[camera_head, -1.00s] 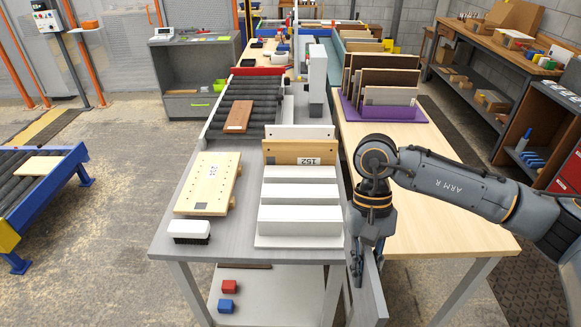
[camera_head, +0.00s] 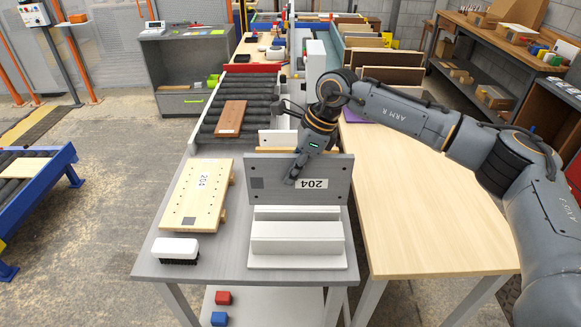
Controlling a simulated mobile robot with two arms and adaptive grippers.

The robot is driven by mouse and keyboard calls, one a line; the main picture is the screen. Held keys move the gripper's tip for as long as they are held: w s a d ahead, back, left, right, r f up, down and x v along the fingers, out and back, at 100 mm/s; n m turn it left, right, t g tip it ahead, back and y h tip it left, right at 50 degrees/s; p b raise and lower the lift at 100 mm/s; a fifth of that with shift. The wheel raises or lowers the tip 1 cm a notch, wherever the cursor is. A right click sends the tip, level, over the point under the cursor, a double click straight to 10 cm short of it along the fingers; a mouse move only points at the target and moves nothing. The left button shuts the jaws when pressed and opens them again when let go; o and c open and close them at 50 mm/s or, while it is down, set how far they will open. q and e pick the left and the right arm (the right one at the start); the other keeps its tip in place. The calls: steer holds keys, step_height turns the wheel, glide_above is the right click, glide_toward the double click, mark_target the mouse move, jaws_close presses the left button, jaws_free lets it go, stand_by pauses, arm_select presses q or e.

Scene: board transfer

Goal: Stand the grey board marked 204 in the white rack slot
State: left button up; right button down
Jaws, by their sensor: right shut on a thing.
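The grey board marked 204 (camera_head: 270,185) is upright and faces me, its label upside down in the picture. My right gripper (camera_head: 298,172) is shut on its upper edge. The white rack (camera_head: 297,260) stands on the grey table just below and in front of the board. The board's lower edge meets the rear part of the rack in the picture; I cannot tell whether it is in a slot or above it. A tan board (camera_head: 262,150) is mostly hidden behind the grey one. My left gripper is not in view.
A pegged wooden board (camera_head: 199,205) with a 204 label and a white brush (camera_head: 175,248) lie left of the rack. A brown board (camera_head: 230,118) lies on the roller conveyor behind. The wooden table (camera_head: 430,220) at right is largely clear.

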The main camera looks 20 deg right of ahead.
mark_target(292, 203)
steer(key=shift+f+b, duration=0.25)
steer(key=shift+b, duration=0.2)
steer(key=shift+f+b, duration=0.45)
steer(key=shift+f, duration=0.1)
step_height(292, 203, down, 3)
steer(key=shift+r+b, duration=0.15)
steer(key=shift+b, duration=0.95)
arm_select(q)
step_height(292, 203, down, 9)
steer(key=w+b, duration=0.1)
steer(key=b, duration=0.4)
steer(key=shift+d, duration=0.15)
arm_select(e)
steer(key=shift+f, duration=3.15)
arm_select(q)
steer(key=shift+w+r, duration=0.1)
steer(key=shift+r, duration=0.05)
arm_select(e)
steer(key=c, duration=1.3)
jaws_free()
steer(key=shift+o, duration=0.2)
